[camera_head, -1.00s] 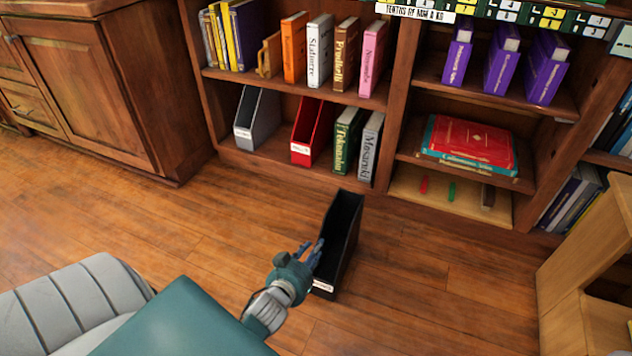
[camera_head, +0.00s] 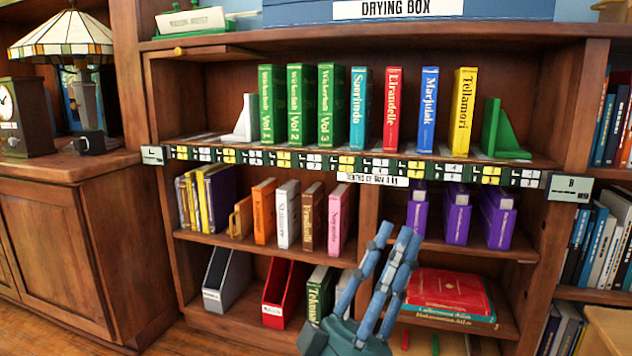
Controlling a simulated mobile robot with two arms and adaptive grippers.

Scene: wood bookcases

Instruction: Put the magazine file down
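My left gripper (camera_head: 396,238) is raised in front of the bookcase at lower middle, blue fingers extended upward and apart, with nothing between them. The black magazine file is out of view now. A grey magazine file (camera_head: 228,280) and a red magazine file (camera_head: 284,292) stand on the lower left shelf, apart from the gripper. My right gripper is not in view.
The bookcase's top shelf holds green volumes (camera_head: 300,105) and coloured books between a white bookend (camera_head: 246,120) and a green bookend (camera_head: 501,130). Purple books (camera_head: 457,215) stand below. Red and teal atlases (camera_head: 446,292) lie flat behind the gripper. A cabinet (camera_head: 60,245) stands at left.

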